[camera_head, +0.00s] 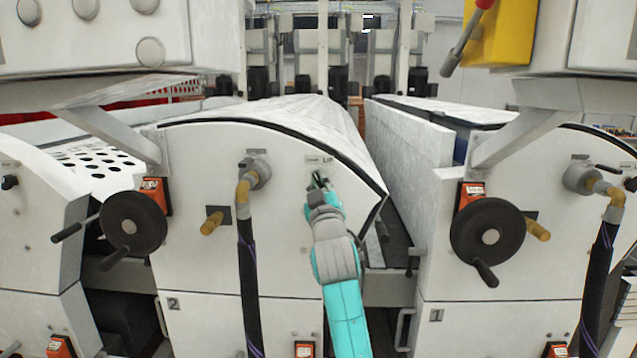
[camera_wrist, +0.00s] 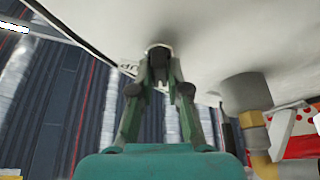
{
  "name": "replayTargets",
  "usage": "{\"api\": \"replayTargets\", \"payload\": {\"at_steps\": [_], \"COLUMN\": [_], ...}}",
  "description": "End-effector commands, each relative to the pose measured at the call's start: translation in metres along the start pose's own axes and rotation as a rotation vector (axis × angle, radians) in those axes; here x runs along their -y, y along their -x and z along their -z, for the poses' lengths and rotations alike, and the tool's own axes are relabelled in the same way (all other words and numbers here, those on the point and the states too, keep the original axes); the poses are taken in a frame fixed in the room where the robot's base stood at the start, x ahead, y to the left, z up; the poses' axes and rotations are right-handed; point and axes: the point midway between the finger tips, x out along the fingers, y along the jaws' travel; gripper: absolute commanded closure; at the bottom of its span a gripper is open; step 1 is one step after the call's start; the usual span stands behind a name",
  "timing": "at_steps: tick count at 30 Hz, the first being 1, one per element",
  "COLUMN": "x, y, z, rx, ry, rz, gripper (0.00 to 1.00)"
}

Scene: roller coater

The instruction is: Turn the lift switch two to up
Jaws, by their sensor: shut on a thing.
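The white panel of unit 2 (camera_head: 290,220) stands in front of me, with a small label reading "UP" near its upper right. My gripper (camera_head: 319,180) is at the panel just below that label and hides most of the lift switch in the head view. In the wrist view the dark switch knob (camera_wrist: 159,62) sits in a round light collar on the panel. The fingers of my gripper (camera_wrist: 160,78) are closed around the knob, one on each side. The knob's exact turn angle is hard to tell.
A pipe fitting with a black hose (camera_head: 248,260) stands left of my gripper; the fitting also shows in the wrist view (camera_wrist: 247,97). A black handwheel (camera_head: 133,224) is farther left. Unit 1 (camera_head: 490,325) stands right, across a narrow gap.

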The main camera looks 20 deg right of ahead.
Motion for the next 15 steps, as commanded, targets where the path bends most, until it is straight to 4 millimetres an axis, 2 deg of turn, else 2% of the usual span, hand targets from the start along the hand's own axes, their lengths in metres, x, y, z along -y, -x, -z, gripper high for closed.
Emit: {"api": "replayTargets", "payload": {"at_steps": [8,15], "x": [0.0012,0.0015], "y": [-0.0001,-0.0001], "z": [-0.0001,0.0003], "rx": [0.0,0.0], "ry": [-0.143,-0.335], "rz": [-0.058,-0.14], "gripper": [1.0,1.0]}}
